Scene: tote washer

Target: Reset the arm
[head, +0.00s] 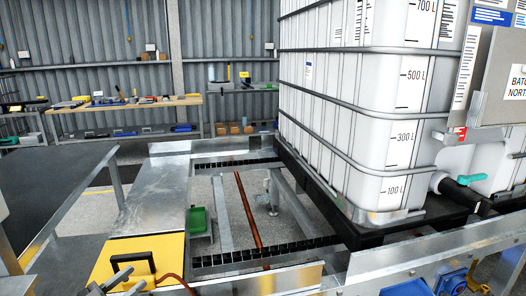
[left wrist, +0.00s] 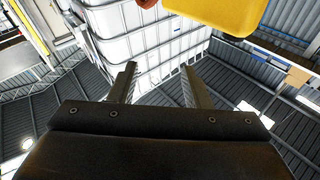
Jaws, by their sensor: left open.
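My left gripper (head: 134,277) is at the bottom left of the head view, close to the yellow panel (head: 118,252) with a black handle (head: 133,259). In the left wrist view its two dark fingers (left wrist: 158,84) stand apart with nothing between them. The gripper is open and empty. I cannot tell from the head view how far it is from the handle. My right gripper is in neither view.
A large white caged tank (head: 372,95) stands on a black base at the right. A metal frame (head: 168,190) with an open middle lies ahead; a green container (head: 198,220) is inside it. A dark flat surface (head: 50,185) is at the left. A workbench (head: 125,105) stands behind.

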